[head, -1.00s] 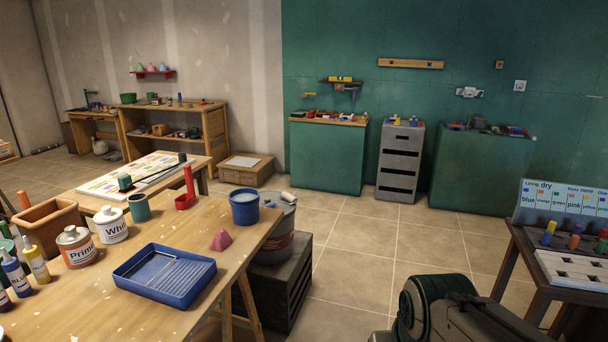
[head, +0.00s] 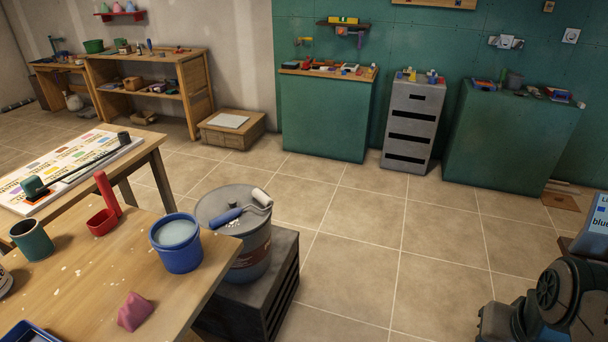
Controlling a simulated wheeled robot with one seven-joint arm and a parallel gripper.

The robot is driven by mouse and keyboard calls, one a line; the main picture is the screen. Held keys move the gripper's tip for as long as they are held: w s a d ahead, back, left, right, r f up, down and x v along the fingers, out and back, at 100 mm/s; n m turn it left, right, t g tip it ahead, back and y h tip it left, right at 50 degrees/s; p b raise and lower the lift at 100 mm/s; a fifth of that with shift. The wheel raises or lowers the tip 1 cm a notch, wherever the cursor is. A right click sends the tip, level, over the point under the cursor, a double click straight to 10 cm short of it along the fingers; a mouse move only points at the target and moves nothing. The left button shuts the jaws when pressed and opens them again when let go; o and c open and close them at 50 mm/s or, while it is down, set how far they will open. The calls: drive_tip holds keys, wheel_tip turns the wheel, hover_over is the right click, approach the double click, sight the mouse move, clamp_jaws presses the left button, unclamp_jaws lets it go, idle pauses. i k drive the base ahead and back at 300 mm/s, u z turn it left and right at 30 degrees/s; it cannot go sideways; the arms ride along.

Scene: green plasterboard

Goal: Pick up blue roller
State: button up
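In the head view, a paint roller with a blue handle (head: 228,217) and a pale, whitish sleeve (head: 262,198) lies on the grey lid of a large drum (head: 247,252). The drum stands on a dark slatted crate (head: 262,299), just right of the wooden table. Part of my arm, dark green and grey, shows at the lower right, well apart from the roller. My gripper's fingers are not in view.
The wooden table (head: 168,294) holds a blue bucket (head: 177,258), a red scoop-like holder (head: 102,222), a green cup (head: 31,240) and a pink lump (head: 134,312). Tiled floor (head: 350,240) lies open right of the crate. Green cabinets (head: 322,118) stand at the back.

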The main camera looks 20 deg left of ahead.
sight(257, 195)
drive_tip(key=u, duration=0.1)
drive_tip(key=i, duration=1.55)
drive_tip(key=u, duration=1.1)
drive_tip(key=i, duration=0.85)
drive_tip(key=u, duration=1.35)
drive_tip(key=i, duration=0.4)
drive_tip(key=u, duration=0.25)
